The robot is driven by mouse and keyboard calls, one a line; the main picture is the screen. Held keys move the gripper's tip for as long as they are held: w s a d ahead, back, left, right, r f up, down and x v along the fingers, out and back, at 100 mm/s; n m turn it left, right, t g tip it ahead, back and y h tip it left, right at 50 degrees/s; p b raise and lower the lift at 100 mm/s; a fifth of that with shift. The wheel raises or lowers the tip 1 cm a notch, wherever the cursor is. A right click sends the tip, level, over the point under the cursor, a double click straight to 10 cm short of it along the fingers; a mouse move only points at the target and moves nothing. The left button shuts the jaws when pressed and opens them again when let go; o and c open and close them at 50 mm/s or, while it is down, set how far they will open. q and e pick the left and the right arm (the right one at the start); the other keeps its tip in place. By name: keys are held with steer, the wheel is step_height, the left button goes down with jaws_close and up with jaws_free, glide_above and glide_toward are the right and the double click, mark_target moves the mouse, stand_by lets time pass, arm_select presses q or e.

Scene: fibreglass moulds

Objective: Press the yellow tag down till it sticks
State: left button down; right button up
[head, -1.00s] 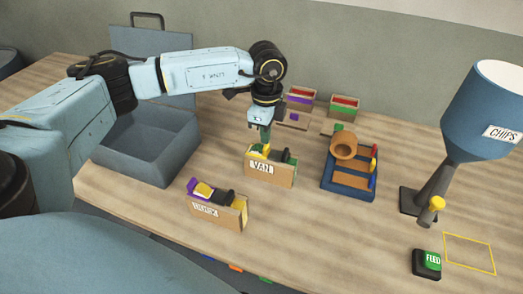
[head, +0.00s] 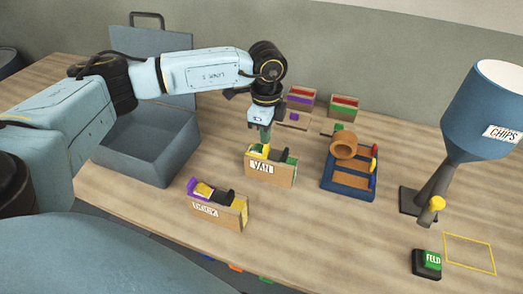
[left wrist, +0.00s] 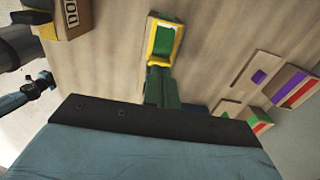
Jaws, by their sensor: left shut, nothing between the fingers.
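The yellow tag (left wrist: 166,40) shows in the left wrist view as a yellow border around a green and white middle. In the head view it lies on top of the cardboard mould marked VAN (head: 268,173), mostly hidden by my fingers. My left gripper (head: 266,148) is shut and empty, pointing down at the tag. In the left wrist view its green fingers (left wrist: 160,75) reach to the tag's near edge. I cannot tell whether they touch it. My right gripper is not in view.
A second labelled mould (head: 215,206) stands in front and left. A blue tray with a brown cup (head: 343,147) is to the right. A grey case (head: 150,145) stands left, small boxes (head: 343,107) behind. The hopper (head: 490,105) and green button (head: 430,261) are far right.

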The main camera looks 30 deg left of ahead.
arm_select(q)
steer(key=shift+f+b, duration=0.5)
steer(key=shift+f, duration=0.35)
stand_by(0.6)
steer(key=shift+r, duration=0.1)
step_height(320, 180, up, 7)
steer(key=p, duration=0.5)
stand_by(0.7)
